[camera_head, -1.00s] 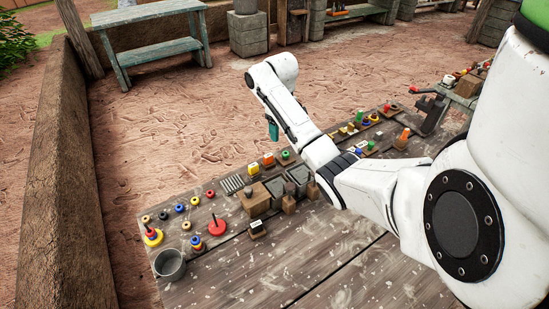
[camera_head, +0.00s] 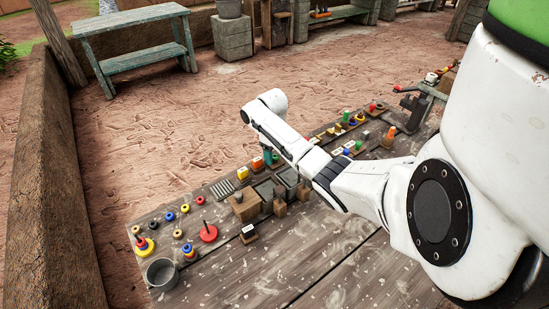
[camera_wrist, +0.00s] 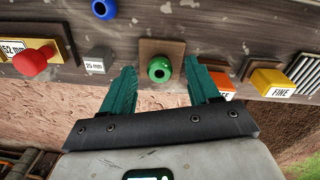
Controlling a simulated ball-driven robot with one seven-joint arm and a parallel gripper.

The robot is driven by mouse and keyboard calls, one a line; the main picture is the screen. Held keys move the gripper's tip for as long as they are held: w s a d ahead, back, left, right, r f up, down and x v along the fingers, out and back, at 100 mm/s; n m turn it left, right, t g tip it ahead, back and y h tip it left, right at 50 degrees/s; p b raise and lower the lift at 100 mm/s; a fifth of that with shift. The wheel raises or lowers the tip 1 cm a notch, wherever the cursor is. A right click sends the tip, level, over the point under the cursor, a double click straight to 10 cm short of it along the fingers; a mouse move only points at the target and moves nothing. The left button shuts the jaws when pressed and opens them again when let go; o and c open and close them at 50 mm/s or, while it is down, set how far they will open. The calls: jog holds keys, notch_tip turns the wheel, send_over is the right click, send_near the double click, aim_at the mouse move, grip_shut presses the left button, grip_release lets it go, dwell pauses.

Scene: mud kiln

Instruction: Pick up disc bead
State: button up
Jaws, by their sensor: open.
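A round green bead with a dark hole (camera_wrist: 159,69) sits on a square brown wooden base (camera_wrist: 150,46). My gripper (camera_wrist: 161,68) is open, with its two teal fingers to the left and right of the bead in the wrist view. No contact with the bead is visible. In the head view the teal gripper (camera_head: 267,158) is low over the table's far edge, and the green piece (camera_head: 275,157) shows beside it. I cannot tell surely whether this green piece is the disc bead; several loose coloured rings, such as a blue one (camera_head: 170,216), lie on the table further left.
In the wrist view a grey 25 mm block (camera_wrist: 98,60) and a red knob (camera_wrist: 33,62) are left of the bead. An orange block (camera_wrist: 223,86) and a yellow FINE block (camera_wrist: 273,83) are right. A grey metal cup (camera_head: 162,273) stands at the table's front left.

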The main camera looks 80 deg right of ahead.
jog(key=shift+f, duration=0.1)
jog(key=c, duration=1.1)
jog(key=shift+r, duration=0.7)
jog(key=shift+s+a+r+p, duration=1.45)
jog(key=shift+s+a+r, duration=0.2)
jog(key=shift+r, duration=0.3)
jog(key=shift+s+a+r+p, duration=1.4)
jog(key=shift+s+a+r, duration=0.15)
jog(key=shift+a+r, duration=0.3)
jog(key=shift+s+a+r+p, duration=1.45)
jog(key=shift+s+a+r, duration=0.15)
jog(key=shift+r, duration=0.4)
